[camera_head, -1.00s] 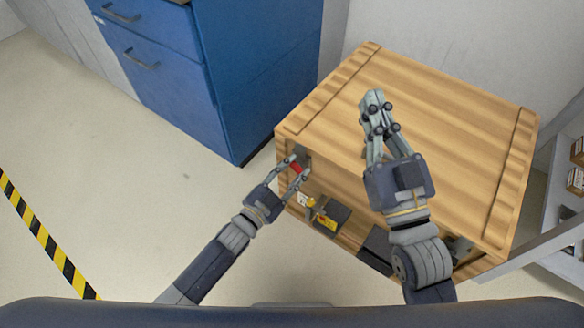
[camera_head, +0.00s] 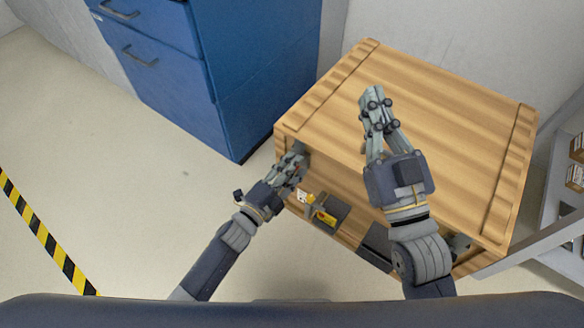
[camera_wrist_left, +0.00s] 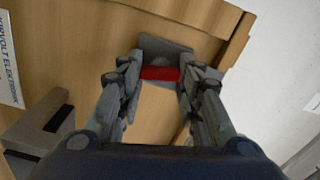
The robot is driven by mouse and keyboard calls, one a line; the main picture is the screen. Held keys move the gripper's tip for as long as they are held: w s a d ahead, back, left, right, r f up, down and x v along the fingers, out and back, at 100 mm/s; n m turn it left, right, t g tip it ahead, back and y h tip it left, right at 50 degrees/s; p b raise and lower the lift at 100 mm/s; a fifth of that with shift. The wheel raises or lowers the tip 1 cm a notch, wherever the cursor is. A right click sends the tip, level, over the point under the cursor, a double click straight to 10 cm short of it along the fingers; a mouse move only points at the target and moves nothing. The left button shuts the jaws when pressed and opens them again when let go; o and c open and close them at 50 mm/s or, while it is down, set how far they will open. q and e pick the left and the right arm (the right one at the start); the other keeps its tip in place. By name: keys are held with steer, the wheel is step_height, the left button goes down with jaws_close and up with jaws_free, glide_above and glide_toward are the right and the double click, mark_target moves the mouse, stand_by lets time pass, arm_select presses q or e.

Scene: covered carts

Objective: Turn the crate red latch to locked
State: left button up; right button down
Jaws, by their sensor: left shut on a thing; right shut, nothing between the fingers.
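The wooden crate (camera_head: 430,130) stands in front of me, with a flat plank lid. The red latch (camera_wrist_left: 160,73) is on its front face near the upper left corner, on a grey plate (camera_wrist_left: 165,48). My left gripper (camera_head: 299,160) is at that corner. In the left wrist view its two fingers (camera_wrist_left: 158,80) are on either side of the red latch and shut on it. In the head view the fingers hide the latch. My right gripper (camera_head: 373,95) is shut and empty above the crate's lid.
A yellow part (camera_head: 325,216) and dark fittings (camera_head: 377,242) are on the crate's front, right of the latch. A white label (camera_wrist_left: 8,62) shows on the front. A blue cabinet (camera_head: 230,70) stands behind left. A shelf (camera_head: 570,190) is at right. The left floor is clear.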

arm_select(q)
steer(key=shift+m, duration=0.4)
arm_select(e)
steer(key=shift+s+a+r, duration=0.15)
steer(key=shift+r, duration=0.2)
arm_select(q)
steer(key=o, duration=1.1)
steer(key=shift+c, duration=0.2)
steer(key=shift+s, duration=0.1)
arm_select(e)
steer(key=shift+f, duration=0.1)
arm_select(q)
steer(key=v, duration=1.2)
